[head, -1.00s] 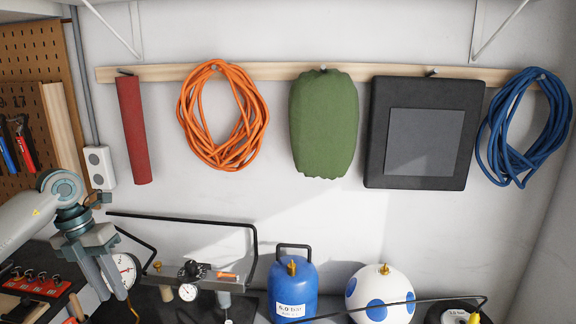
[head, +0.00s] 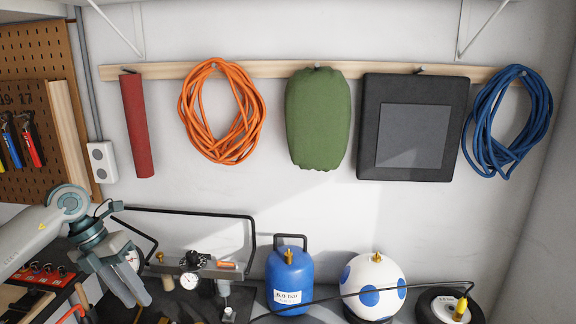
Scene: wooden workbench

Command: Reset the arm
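My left gripper (head: 130,285) is at the lower left of the head view, above the dark bench. Its arm comes in from the left edge. The two fingers point down and a little to the right, close side by side. I see nothing held between them, but the angle hides whether there is a gap at the tips. A gauge dial (head: 133,258) shows partly behind the gripper. My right gripper is not in the head view.
A blue tank (head: 290,275), a white ball with blue spots (head: 375,285) and a small wheel (head: 440,307) stand along the wall. A gauge rig (head: 195,270) is right of my gripper. A rail (head: 270,69) holds orange and blue coils, a green bag and a black case.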

